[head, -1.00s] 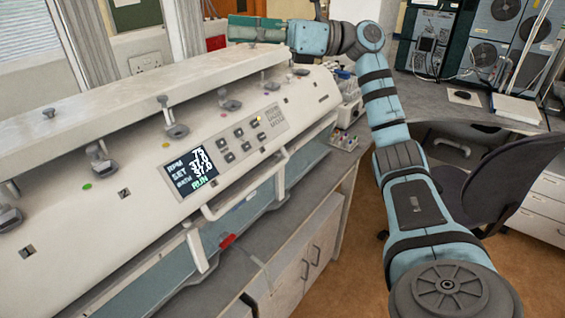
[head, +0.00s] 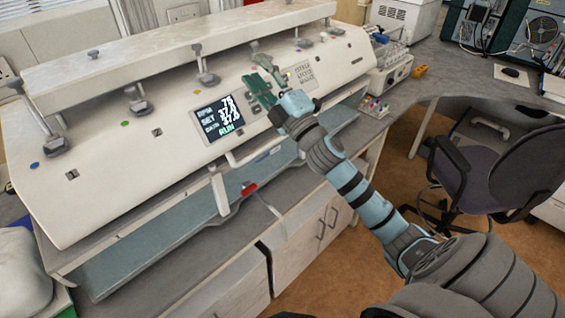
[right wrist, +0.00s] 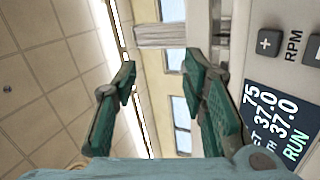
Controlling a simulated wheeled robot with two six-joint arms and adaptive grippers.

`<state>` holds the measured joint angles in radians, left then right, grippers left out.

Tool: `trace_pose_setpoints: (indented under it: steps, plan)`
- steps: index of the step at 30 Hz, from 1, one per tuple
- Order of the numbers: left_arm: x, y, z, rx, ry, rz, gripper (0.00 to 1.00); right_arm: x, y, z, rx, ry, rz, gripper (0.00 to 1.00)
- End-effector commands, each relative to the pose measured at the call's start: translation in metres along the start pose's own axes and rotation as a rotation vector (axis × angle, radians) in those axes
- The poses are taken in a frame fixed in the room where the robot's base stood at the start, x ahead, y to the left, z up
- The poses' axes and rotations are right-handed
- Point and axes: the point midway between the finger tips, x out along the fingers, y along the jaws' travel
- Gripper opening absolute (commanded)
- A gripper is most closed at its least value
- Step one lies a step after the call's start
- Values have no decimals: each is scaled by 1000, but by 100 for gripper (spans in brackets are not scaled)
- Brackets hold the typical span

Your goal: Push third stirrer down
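A row of grey stirrers with stems and flat feet runs along the top of the white sloping machine (head: 90,165). From the left in the head view, the first stirrer (head: 57,146), second stirrer (head: 140,105) and third stirrer (head: 208,79) stand clear of my arm. A further stirrer (head: 262,57) shows just behind my right gripper (head: 262,82). That gripper's green fingers are before the control panel, right of the screen, apart from the third stirrer. In the right wrist view the fingers (right wrist: 163,85) are spread with nothing between them. My left gripper is out of view.
The lit screen (head: 219,118) reads RUN. A white rail and a red clip (head: 249,188) are along the machine's lower front. A rack of vials (head: 374,107) stands on the bench at right. A dark chair (head: 490,172) stands on the floor at right.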

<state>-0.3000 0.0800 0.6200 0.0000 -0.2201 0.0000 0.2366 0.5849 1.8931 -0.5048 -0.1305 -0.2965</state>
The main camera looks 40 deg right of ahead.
Motion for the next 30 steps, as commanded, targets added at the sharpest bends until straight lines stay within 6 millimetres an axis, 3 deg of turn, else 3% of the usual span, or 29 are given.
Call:
trace_pose_setpoints:
  steps: [6, 18, 24, 30]
  plan:
    - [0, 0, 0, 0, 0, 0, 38, -39, -52, 13, 196, -183, -134, 39]
    - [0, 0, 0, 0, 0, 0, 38, -124, -131, 23, 461, -489, -367, 39]
    - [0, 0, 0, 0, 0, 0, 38, -156, -153, 21, 534, -586, -443, 39]
    - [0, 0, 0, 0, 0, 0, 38, -165, -159, 21, 553, -614, -464, 39]
